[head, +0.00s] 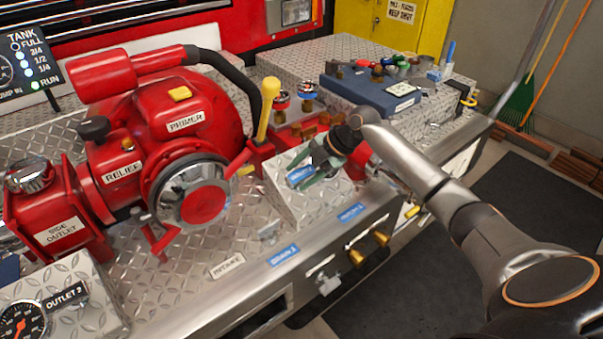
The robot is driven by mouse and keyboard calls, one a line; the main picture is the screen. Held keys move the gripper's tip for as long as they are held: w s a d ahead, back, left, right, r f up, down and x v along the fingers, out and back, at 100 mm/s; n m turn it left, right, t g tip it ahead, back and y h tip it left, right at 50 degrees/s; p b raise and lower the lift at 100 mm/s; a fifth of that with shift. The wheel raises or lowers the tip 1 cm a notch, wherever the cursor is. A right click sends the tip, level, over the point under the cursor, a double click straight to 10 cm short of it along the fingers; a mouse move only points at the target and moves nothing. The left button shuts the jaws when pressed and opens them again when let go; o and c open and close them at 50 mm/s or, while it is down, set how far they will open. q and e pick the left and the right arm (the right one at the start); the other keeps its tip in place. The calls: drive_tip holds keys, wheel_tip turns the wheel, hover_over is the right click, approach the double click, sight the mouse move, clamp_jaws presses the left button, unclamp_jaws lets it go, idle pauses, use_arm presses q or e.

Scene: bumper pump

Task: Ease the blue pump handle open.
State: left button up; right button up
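My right gripper (306,172) reaches in from the right, over the sloped metal box beside the red pump (190,130). Its two dark fingers show some distance apart. A blue piece (298,175) shows at the fingertips on the box face. I cannot tell if it is a handle or a label, or if the fingers touch it. My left gripper is out of view.
A yellow-topped lever (266,108) stands upright left of the gripper. Blue labels (284,255) line the deck's front edge above brass fittings (357,257). A blue case (375,95) with small tools lies at the back right. A dark floor mat (520,210) is clear.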

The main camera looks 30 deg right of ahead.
clamp_jaws()
idle(1.1)
